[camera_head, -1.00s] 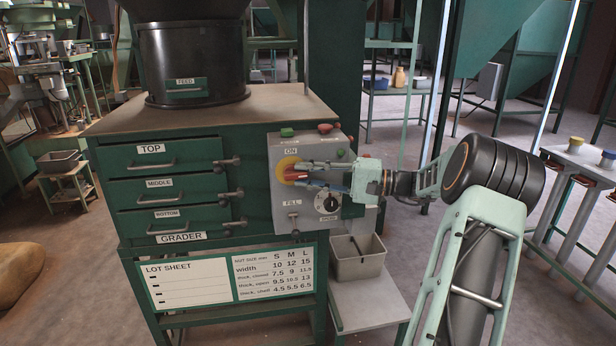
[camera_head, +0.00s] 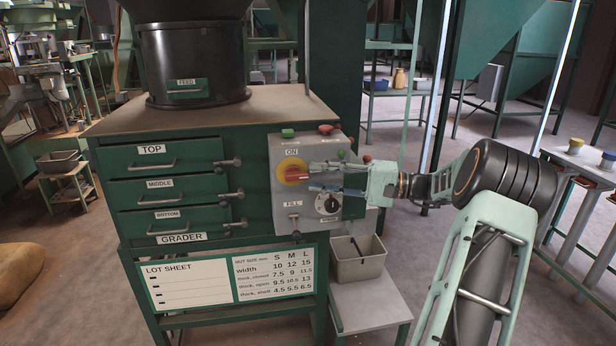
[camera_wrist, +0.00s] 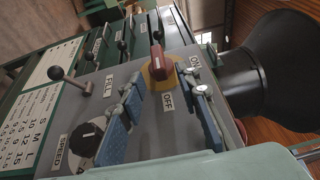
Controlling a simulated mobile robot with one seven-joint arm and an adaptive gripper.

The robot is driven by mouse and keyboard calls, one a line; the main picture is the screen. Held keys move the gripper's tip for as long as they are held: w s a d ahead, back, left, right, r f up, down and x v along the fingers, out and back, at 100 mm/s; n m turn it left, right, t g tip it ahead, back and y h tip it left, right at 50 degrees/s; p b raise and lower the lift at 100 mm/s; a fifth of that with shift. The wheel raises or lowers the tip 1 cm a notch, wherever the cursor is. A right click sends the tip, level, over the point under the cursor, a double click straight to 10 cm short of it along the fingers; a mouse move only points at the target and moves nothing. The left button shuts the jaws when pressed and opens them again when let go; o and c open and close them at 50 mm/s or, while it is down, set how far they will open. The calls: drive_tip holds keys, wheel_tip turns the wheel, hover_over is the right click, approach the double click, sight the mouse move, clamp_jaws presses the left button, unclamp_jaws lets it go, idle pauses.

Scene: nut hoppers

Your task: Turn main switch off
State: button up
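The main switch is a red handle on a yellow disc (camera_head: 292,171), on the grey control box (camera_head: 283,212). In the wrist view the red handle (camera_wrist: 162,66) lies in line with the OFF label (camera_wrist: 168,101), and the ON label (camera_wrist: 195,62) is off to its side. In the head view ON is above the disc and the handle lies roughly level. My gripper (camera_head: 312,177) is open and empty, its fingers just right of the disc. In the wrist view the blue-padded fingers (camera_wrist: 165,88) are spread, with the handle beyond their tips.
A speed dial (camera_head: 327,203) and a FILL lever (camera_head: 293,220) sit below the switch. Green (camera_head: 288,133) and red (camera_head: 326,129) buttons are on the box top. A grey bin (camera_head: 358,262) stands beneath on a small table.

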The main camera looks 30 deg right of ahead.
drive_tip(key=v, duration=0.8)
drive_tip(key=shift+s, duration=0.1)
